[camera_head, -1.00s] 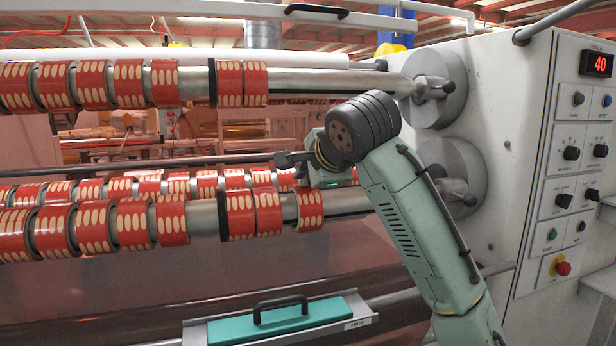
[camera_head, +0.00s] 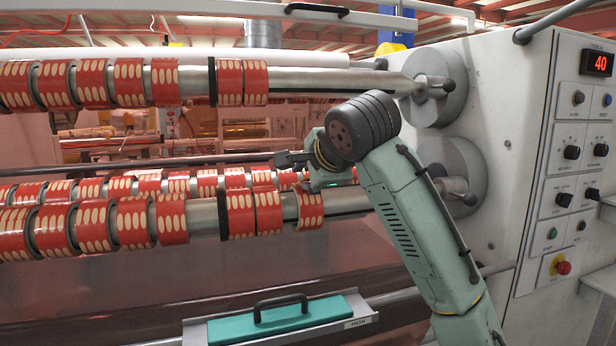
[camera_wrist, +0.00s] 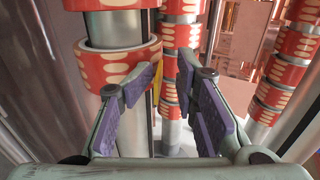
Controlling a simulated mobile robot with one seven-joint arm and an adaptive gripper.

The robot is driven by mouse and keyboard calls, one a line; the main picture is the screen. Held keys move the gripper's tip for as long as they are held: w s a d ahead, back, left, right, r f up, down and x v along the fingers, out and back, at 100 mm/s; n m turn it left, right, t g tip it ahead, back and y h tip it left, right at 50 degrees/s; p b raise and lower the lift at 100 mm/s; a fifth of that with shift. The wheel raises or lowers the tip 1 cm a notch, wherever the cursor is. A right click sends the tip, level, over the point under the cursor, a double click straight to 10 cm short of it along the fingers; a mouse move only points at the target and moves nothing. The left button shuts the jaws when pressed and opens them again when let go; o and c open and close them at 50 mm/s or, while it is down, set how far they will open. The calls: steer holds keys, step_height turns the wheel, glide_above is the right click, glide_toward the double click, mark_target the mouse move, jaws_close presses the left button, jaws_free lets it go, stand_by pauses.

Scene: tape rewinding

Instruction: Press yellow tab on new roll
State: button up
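The yellow tab (camera_wrist: 158,82) shows in the wrist view as a narrow strip at the right edge of a red roll with cream ovals (camera_wrist: 95,68). The roll sits around a metal bar. My gripper (camera_wrist: 169,70) is open, with purple pads, and nothing is held between its fingers. Its left finger overlaps the roll and lies beside the tab; I cannot tell whether they touch. In the head view my gripper (camera_head: 283,160) is above the lower bar, near the rightmost roll (camera_head: 309,208). The tab cannot be made out there.
Several red rolls hang on the upper bar (camera_head: 310,82) and the lower bars. The machine's control panel (camera_head: 575,170) stands at the right. A teal tray with a black handle (camera_head: 280,318) is below. Bare bar lies right of the rightmost lower roll.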

steer(key=shift+s, duration=0.1)
steer(key=v, duration=1.2)
steer(key=shift+a, duration=0.1)
stand_by(0.4)
